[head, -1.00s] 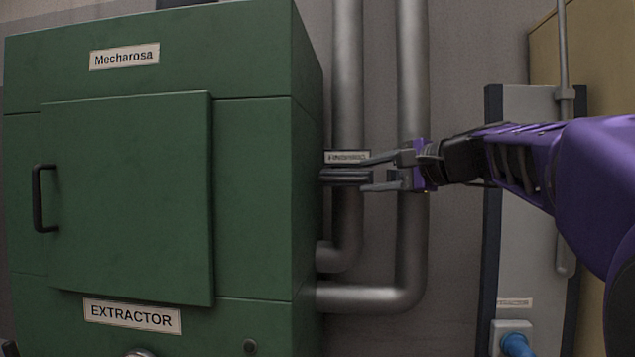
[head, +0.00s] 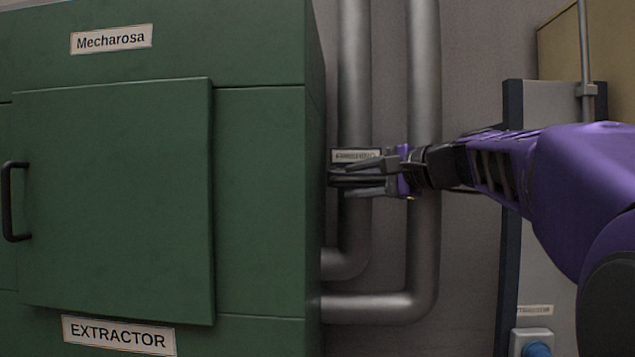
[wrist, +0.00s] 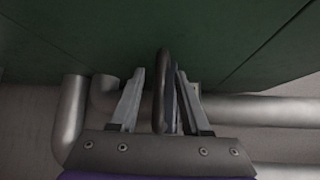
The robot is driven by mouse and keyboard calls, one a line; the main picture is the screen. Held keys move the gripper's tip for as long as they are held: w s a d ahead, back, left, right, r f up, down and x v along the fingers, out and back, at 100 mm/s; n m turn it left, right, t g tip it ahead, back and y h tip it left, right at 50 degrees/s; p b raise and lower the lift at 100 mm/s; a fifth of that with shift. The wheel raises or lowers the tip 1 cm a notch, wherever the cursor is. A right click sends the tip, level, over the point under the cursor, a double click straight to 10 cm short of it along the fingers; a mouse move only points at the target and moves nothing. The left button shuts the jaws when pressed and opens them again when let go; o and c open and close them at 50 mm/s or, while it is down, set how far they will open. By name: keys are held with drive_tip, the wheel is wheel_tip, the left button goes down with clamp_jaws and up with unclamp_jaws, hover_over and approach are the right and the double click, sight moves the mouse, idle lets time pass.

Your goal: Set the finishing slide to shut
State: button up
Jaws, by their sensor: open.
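The finishing slide (head: 340,181) is a dark flat piece with a handle, sticking out from the right side of the green extractor, under a small label (head: 356,156). Its rounded dark handle (wrist: 160,85) shows in the wrist view. My gripper (head: 352,182) is at the slide, with one finger above it and one below. In the wrist view, my gripper (wrist: 158,100) is open and the handle stands between the two fingers, closer to the right one. Contact with the fingers cannot be told. The inner part of the slide is hidden by the fingers and the cabinet side.
The green extractor (head: 262,200) fills the left, with a closed door (head: 115,200) and black door handle (head: 12,200). Grey pipes (head: 423,80) run along the wall behind my gripper. A grey panel (head: 545,105) with a blue plug (head: 537,348) stands at the right.

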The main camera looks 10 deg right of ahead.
clamp_jaws()
idle(0.3)
idle(1.2)
